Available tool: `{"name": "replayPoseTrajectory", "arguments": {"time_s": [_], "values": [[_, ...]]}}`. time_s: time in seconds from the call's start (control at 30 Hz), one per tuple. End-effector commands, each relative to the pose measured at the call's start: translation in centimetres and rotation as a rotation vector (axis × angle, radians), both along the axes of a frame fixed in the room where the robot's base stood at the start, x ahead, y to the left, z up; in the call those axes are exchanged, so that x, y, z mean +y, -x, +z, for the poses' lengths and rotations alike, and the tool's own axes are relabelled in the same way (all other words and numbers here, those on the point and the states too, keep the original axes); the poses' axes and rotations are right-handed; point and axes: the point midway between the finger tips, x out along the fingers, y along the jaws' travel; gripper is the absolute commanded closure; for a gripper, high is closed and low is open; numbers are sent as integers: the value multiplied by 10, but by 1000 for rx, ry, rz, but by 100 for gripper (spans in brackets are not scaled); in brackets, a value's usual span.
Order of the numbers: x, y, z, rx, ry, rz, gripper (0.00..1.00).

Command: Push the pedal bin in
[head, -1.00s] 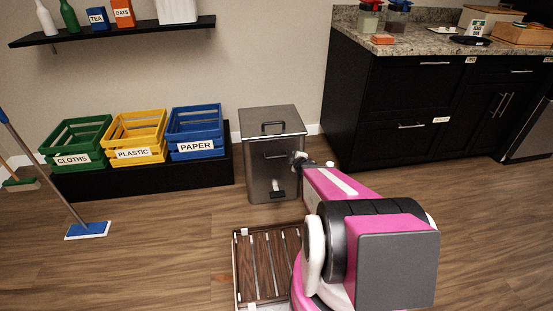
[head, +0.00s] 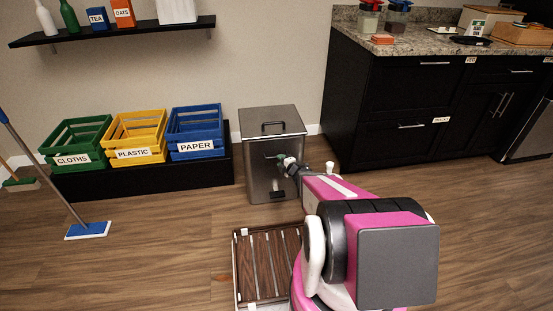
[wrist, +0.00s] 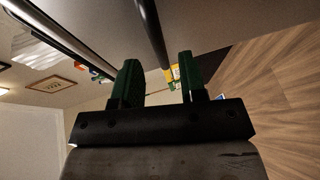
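The pedal bin (head: 258,180) is a grey metal box with a flat lid and a lid handle (head: 273,126). It stands upright on the floor, just right of the low black bench, and its lid is down. My gripper (head: 284,158) is at the upper part of its front face, by the front handle, and hides part of it. In the wrist view my gripper's green fingers (wrist: 158,75) are apart. A dark bar (wrist: 151,35), likely the front handle, runs toward the gap between them. I cannot tell whether they touch it.
Green (head: 72,143), yellow (head: 134,136) and blue (head: 195,131) crates stand on the black bench (head: 150,183). A black cabinet (head: 400,115) is to the right. A slatted wooden rack (head: 262,262) lies on the floor in front. A blue mop (head: 88,230) stands left.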

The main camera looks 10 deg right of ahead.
Motion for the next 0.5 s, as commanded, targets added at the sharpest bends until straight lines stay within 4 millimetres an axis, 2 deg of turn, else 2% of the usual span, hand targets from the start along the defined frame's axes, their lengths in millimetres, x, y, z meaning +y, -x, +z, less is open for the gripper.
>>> {"name": "replayPoseTrajectory", "arguments": {"time_s": [0.03,0.2,0.5], "values": [[4,-12,-4,0,0,0,62],[14,-35,-7,-1,-1,0,62],[18,-44,-8,0,-1,-2,62]]}}
